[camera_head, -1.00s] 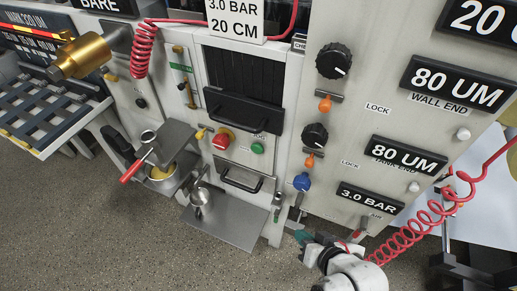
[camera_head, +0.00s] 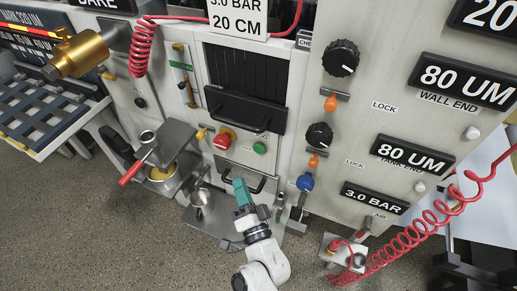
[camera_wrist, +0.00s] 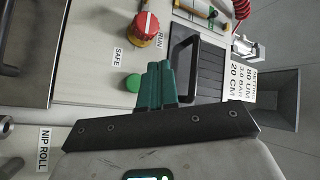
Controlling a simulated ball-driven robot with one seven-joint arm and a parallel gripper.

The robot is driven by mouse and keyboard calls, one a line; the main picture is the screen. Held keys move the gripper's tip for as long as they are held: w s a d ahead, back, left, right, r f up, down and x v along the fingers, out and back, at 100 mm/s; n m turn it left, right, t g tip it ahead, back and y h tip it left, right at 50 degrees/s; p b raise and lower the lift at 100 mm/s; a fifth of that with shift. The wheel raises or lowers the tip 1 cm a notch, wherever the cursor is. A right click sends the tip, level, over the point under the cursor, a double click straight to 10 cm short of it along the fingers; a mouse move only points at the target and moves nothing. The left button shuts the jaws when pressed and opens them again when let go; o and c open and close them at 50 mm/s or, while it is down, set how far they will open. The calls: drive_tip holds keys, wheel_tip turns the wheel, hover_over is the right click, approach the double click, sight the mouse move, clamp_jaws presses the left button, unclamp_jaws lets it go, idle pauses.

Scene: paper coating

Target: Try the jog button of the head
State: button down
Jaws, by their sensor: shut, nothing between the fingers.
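A round green button (camera_head: 259,148) sits on the machine's front panel, right of a red knob on a yellow base (camera_head: 222,141). I take it for the jog button, but cannot read its label. In the wrist view the green button (camera_wrist: 133,83) shows beside my fingertips, and the red knob (camera_wrist: 146,25) stands above, near the words RUN and SAFE. My gripper (camera_head: 239,187) has teal fingers, shut and empty, pointing at the panel below the button in the head view. In the wrist view the fingers (camera_wrist: 158,80) lie just right of the button; contact cannot be told.
A black handle (camera_head: 238,113) stands out above the button, and a lower handle (camera_head: 243,176) is partly behind my fingers. A metal ledge with a cup (camera_head: 200,195) is to the left. Black dials (camera_head: 341,58) and a coiled red hose (camera_head: 428,232) are at right.

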sight(260, 147)
drive_tip(key=shift+w, duration=0.15)
drive_tip(key=w+d+b, duration=0.3)
drive_tip(key=w+b, duration=0.4)
drive_tip(key=w, duration=0.1)
idle(0.5)
drive_tip(key=shift+w, duration=0.15)
idle(1.8)
drive_tip(key=shift+w+d+b, duration=0.1)
drive_tip(key=shift+w+b, duration=0.15)
drive_tip(key=shift+b, duration=0.2)
